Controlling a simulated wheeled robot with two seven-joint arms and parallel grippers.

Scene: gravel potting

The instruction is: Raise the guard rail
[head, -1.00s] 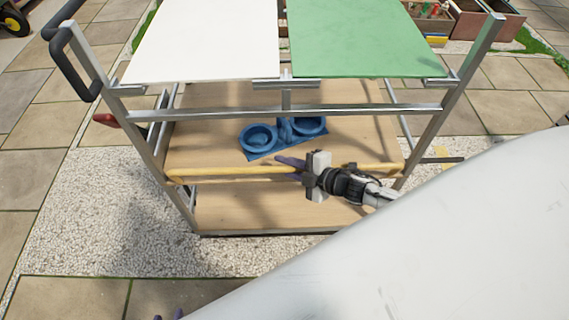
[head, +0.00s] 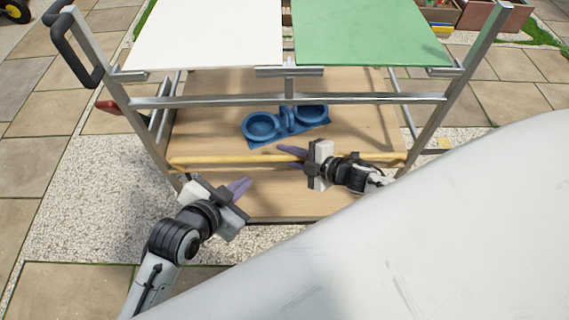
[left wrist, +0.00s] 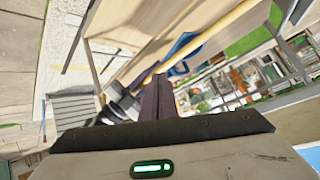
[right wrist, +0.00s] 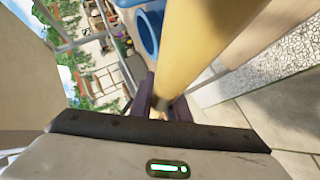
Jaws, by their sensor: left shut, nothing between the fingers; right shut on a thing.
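The guard rail is a yellow bar (head: 225,160) along the front edge of the cart's wooden middle shelf. My right gripper (head: 288,153) is shut on the rail right of its middle. In the right wrist view the rail (right wrist: 195,45) runs away from between the purple fingers (right wrist: 160,100). My left gripper (head: 240,186) is shut and empty, in front of the cart and below the rail's left half. In the left wrist view its fingers (left wrist: 160,95) are together, with the rail (left wrist: 225,28) beyond them.
A blue two-cup holder (head: 285,125) stands on the middle shelf (head: 205,120) behind the rail. White (head: 205,35) and green (head: 370,32) panels lie on the cart top. A metal crossbar (head: 290,98) spans above the shelf. Gravel (head: 90,215) surrounds the cart.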

